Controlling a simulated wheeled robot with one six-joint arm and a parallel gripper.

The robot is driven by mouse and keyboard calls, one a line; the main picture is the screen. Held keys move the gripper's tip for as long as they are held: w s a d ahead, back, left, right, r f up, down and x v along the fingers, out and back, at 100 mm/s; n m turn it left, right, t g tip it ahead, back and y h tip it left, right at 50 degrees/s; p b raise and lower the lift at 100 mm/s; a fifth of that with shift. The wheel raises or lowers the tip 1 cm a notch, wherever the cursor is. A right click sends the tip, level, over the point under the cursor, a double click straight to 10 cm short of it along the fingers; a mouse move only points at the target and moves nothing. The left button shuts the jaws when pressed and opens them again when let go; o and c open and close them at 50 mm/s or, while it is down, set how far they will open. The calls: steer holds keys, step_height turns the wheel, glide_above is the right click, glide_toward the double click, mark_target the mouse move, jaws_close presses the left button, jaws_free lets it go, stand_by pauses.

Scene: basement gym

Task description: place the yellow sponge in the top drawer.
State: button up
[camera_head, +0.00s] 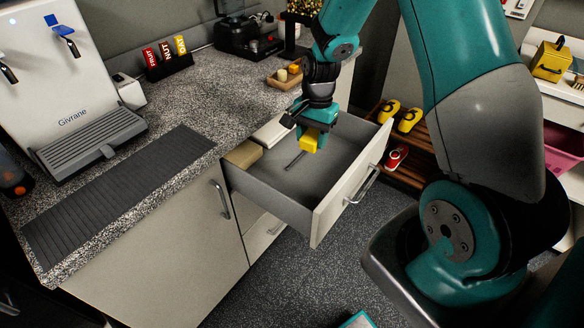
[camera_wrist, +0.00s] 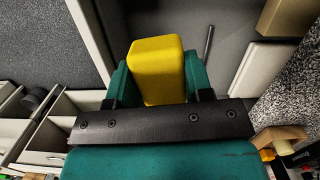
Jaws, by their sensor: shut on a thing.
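The yellow sponge (camera_head: 310,139) is held in my gripper (camera_head: 313,128), above the open top drawer (camera_head: 345,195). In the wrist view the sponge (camera_wrist: 156,62) sits between the two green fingers of my gripper (camera_wrist: 157,80), which are shut on it. The drawer is pulled out from the counter, and its grey floor shows below the sponge. The sponge appears apart from the drawer floor, though the exact gap is hard to tell. A thin dark stick (camera_head: 295,161) lies on the drawer floor, and it also shows in the wrist view (camera_wrist: 208,43).
A tan box (camera_head: 243,154) and a white box (camera_head: 272,130) lie at the drawer's back. The granite counter (camera_head: 215,105) holds a Givrane dispenser (camera_head: 65,75), a bar rack (camera_head: 170,68) and a wooden tray (camera_head: 285,77). The drawer's front and middle floor are clear.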

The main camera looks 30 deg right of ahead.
mark_target(310, 193)
steer(key=shift+d+f+m, duration=0.2)
steer(key=shift+d+m, duration=0.15)
steer(key=shift+m, duration=0.15)
steer(key=shift+d+f, duration=0.1)
steer(key=shift+f, duration=0.3)
step_height(310, 193, down, 19)
steer(key=shift+w+r+p, duration=0.1)
steer(key=shift+r+p, duration=0.05)
steer(key=shift+p, duration=0.65)
steer(key=o, duration=0.9)
